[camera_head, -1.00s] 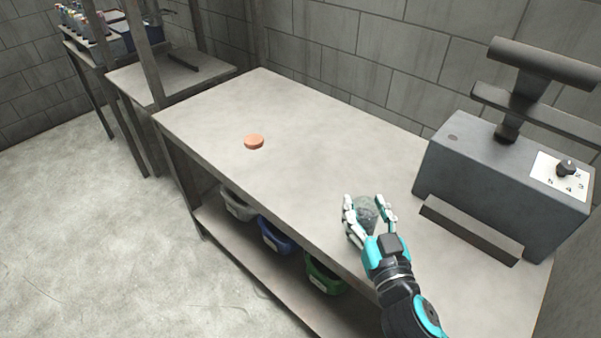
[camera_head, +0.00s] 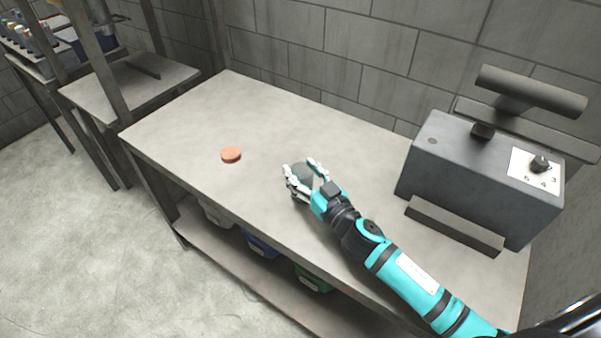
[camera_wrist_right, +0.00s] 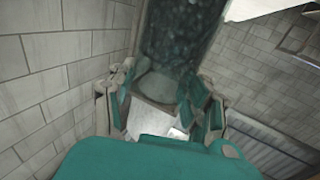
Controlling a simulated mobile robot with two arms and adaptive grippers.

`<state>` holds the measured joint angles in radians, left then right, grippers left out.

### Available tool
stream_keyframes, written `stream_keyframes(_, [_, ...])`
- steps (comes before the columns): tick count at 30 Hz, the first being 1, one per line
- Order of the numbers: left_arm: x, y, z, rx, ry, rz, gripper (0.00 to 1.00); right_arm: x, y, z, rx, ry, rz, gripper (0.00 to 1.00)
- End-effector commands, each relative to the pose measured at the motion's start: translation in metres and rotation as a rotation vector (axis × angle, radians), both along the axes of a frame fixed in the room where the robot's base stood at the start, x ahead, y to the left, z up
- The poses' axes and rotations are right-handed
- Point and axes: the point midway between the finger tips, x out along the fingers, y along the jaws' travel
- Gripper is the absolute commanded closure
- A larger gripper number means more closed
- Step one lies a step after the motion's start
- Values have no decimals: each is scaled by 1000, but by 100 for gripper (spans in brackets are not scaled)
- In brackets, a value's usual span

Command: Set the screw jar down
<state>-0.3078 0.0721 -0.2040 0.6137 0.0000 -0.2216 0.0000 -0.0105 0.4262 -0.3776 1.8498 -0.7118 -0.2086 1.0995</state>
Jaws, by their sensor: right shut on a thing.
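The screw jar (camera_head: 304,173) is a dark, greenish see-through jar, mostly hidden by the fingers in the head view. My right gripper (camera_head: 303,176) is shut on it over the middle of the table. In the right wrist view the jar (camera_wrist_right: 180,35) stands large between the fingers of the right gripper (camera_wrist_right: 160,95), with dark speckled contents. I cannot tell whether its base touches the tabletop. An orange-brown round lid (camera_head: 231,155) lies flat on the table (camera_head: 250,110), left of the gripper and apart from it. My left gripper is not in view.
A grey machine with a dial (camera_head: 482,180) stands on the table's right end. Bins, including a blue one (camera_head: 262,247) and a green one (camera_head: 313,280), sit on the shelf below. The table around the lid and toward the back is clear.

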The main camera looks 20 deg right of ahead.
Motion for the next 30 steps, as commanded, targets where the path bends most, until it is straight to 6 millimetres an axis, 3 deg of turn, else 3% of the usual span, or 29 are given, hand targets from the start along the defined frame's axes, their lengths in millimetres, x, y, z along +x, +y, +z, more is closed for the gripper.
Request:
stream_keyframes(3, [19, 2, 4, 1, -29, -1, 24, 17, -2, 0, 0, -2, -1, 100])
stream_keyframes(6, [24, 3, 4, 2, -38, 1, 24, 22, -2, -2, 1, -1, 0, 100])
stream_keyframes(15, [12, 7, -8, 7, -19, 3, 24, 23, -2, -35, 3, 1, -1, 100])
stream_keyframes(28, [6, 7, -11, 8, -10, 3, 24, 23, -3, -41, 1, 0, 0, 100])
stream_keyframes(29, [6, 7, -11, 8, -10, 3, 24, 22, -3, -41, 1, 1, 0, 50])
stream_keyframes(30, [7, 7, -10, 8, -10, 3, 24, 22, -3, -40, 1, 1, 0, 44])
